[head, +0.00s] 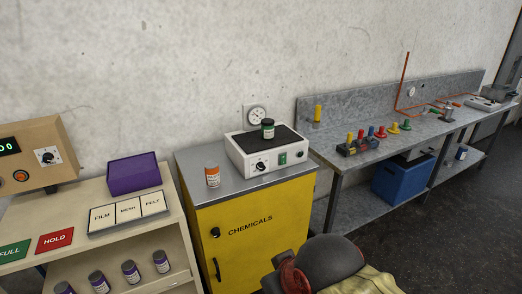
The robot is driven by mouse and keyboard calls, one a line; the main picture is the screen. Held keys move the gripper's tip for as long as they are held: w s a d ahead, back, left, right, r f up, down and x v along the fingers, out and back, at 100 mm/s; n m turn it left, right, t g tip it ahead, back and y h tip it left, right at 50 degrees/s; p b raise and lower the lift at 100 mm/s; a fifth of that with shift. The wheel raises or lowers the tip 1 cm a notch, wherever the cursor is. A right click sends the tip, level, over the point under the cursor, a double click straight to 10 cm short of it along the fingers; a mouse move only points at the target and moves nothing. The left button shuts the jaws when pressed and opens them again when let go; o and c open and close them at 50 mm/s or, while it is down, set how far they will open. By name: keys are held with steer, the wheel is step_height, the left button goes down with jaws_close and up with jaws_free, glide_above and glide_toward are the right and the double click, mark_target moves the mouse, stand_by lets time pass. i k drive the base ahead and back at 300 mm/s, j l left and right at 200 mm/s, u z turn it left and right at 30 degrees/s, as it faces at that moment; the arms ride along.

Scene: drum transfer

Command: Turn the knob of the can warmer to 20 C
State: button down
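A white box with a black top, which looks like the can warmer (240,152), stands on the grey top of the yellow cabinet. Its front has a black knob (260,166) on a round scale at the left and a green switch (283,158) to the right. The scale marks and the knob's setting are too small to read. My gripper's fingers are not in view, and nothing is seen touching the knob.
An orange-topped can (212,176) stands left of the warmer on the yellow cabinet (248,232). A round dial (257,115) is on the wall behind. A beige box with another knob (47,156) and a purple box (134,175) are left; a metal bench (350,182) is right.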

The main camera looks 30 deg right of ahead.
mark_target(260, 165)
steer(key=i+l+z, duration=0.2)
steer(key=l, duration=0.2)
steer(key=i+l+z, duration=0.15)
steer(key=l, duration=0.25)
steer(key=i+l+z, duration=0.2)
steer(key=l, duration=0.15)
steer(key=k+l, duration=0.05)
